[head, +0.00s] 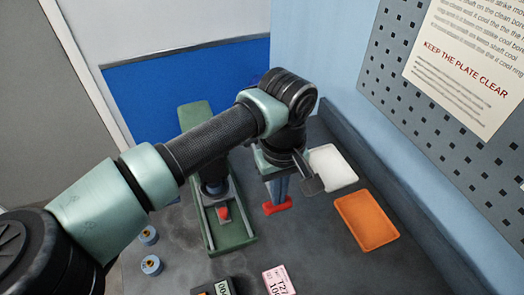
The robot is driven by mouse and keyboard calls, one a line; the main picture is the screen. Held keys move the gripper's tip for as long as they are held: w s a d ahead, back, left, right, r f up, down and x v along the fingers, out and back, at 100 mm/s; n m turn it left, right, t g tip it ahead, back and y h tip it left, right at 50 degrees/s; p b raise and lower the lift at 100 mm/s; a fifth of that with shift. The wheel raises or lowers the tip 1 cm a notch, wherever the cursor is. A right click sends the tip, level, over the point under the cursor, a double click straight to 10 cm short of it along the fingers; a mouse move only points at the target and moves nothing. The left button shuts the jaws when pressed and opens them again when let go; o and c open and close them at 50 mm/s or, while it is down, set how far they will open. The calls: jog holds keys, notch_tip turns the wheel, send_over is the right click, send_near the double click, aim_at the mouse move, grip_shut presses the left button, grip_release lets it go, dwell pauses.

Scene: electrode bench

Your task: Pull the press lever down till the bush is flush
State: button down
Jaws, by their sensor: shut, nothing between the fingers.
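The green press (232,235) stands on the dark bench left of the picture's middle, with its column (194,116) rising behind my arm. A small red part (223,213) shows low on the press, between the rails of its base. My gripper (277,206) points down just right of the press base, its red fingertips shut and empty. It looks apart from the press. My arm covers the upper middle of the press. I cannot make out the lever for certain, nor whether the bush is flush.
A white tray (333,168) and an orange tray (367,222) lie to the right. Two blue round pieces (150,265) stand at the left. A raised edge (400,200) bounds the bench on the right.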

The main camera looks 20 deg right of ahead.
jog(key=shift+f, duration=0.15)
jog(key=shift+w+f+b, duration=0.2)
jog(key=shift+f+b, duration=0.5)
jog(key=shift+b, duration=0.1)
jog(key=shift+w+f+b, duration=0.2)
jog(key=shift+f+b, duration=0.5)
jog(key=shift+b, duration=0.1)
jog(key=shift+f, duration=0.15)
jog(key=shift+f+b, duration=0.15)
jog(key=shift+b, duration=0.2)
jog(key=shift+w+f+b, duration=0.3)
jog(key=shift+f+b, duration=0.25)
jog(key=shift+w+f+b, duration=0.3)
jog(key=shift+f+b, duration=0.25)
jog(key=shift+f, duration=0.1)
jog(key=shift+w+a+f+b, duration=0.1)
jog(key=shift+w+f+b, duration=0.25)
jog(key=shift+f+b, duration=0.25)
jog(key=shift+w+f+b, duration=0.35)
jog(key=shift+f+b, duration=0.2)
jog(key=shift+f, duration=0.15)
